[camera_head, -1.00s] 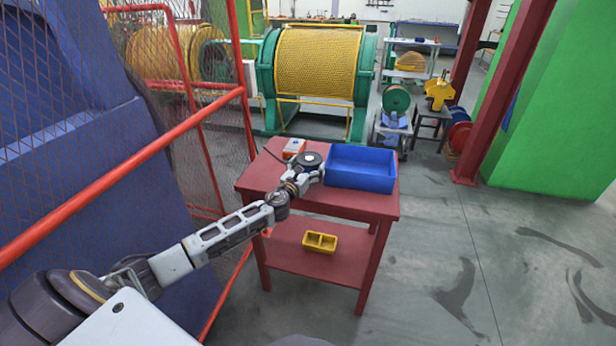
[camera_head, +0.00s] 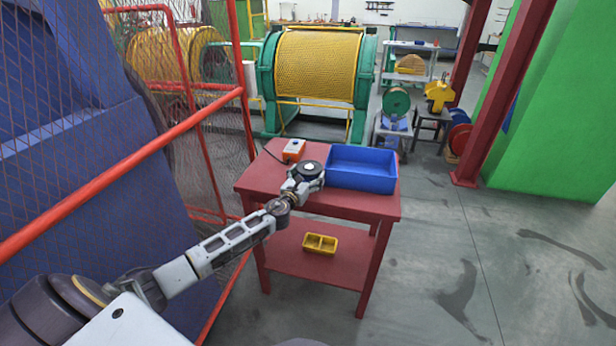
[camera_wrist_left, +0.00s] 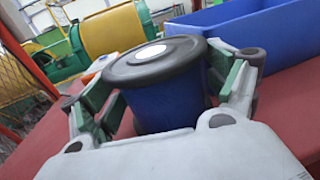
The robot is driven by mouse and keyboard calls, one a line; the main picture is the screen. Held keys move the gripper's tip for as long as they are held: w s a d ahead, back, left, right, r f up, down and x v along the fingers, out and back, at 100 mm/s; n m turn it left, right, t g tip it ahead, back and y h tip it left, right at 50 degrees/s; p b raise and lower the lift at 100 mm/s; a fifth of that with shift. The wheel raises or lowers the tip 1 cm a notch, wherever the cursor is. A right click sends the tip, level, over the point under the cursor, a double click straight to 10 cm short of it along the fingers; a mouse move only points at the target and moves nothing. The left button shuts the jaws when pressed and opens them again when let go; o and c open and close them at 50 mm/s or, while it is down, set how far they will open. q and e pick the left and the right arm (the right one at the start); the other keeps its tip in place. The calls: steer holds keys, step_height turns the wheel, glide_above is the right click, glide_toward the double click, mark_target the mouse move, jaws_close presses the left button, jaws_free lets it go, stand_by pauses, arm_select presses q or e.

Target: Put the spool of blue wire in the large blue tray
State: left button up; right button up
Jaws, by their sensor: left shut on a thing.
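The spool of blue wire (camera_wrist_left: 165,95) has a dark round flange with a white centre and a blue body. My left gripper (camera_wrist_left: 170,105) is shut on it, with a finger on each side of the blue body. In the head view the spool's dark top (camera_head: 310,168) shows at the end of my left arm, at the gripper (camera_head: 303,180). It is just left of the large blue tray (camera_head: 362,184), on or close above the red table. The tray looks empty and also shows at the upper right of the wrist view (camera_wrist_left: 240,25). My right gripper is not seen.
The red table (camera_head: 345,205) also carries an orange box with a white button (camera_head: 293,150) behind the spool. A yellow divided bin (camera_head: 320,243) sits on the lower shelf. A red railing (camera_head: 120,176) with mesh runs along the left.

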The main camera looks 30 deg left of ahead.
arm_select(q)
steer(key=o, duration=1.2)
steer(key=shift+o, duration=0.2)
steer(key=s+d, duration=0.1)
steer(key=s, duration=1.1)
stand_by(0.6)
